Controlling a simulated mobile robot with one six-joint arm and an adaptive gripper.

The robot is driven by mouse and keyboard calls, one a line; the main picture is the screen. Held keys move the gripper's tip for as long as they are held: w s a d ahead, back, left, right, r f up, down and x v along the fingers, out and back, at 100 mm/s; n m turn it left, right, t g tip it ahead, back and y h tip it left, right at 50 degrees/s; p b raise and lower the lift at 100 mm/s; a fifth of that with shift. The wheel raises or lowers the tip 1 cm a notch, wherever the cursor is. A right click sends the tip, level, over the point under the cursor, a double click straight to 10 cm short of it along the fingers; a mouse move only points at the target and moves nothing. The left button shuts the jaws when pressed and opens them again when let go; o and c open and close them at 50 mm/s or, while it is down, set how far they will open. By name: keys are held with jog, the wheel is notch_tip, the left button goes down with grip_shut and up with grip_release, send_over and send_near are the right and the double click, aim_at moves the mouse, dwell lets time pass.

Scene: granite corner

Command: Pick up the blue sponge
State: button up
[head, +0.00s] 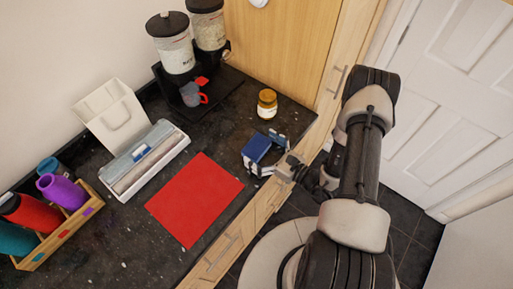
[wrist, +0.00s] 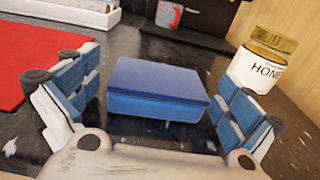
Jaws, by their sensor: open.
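The blue sponge (wrist: 158,88) is a dark blue block with a lighter blue lower layer. In the wrist view it lies between my two open fingers, with a gap of counter showing on each side. In the head view the sponge (head: 257,148) is near the front edge of the dark granite counter. My gripper (head: 266,158) reaches in over that edge, its fingers on either side of the sponge. My gripper (wrist: 155,108) is open and holds nothing. The sponge's underside is hidden.
A honey jar (wrist: 262,62) stands close to the right finger; it also shows in the head view (head: 267,104). A red mat (head: 194,199) lies to the left. A cereal dispenser (head: 176,52), a white-and-grey box (head: 146,160) and a bottle crate (head: 60,237) stand farther off.

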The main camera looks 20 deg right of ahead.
jog(key=shift+w+a, duration=0.35)
jog(key=shift+w, duration=0.2)
jog(key=shift+c, duration=0.4)
jog(key=c, duration=0.8)
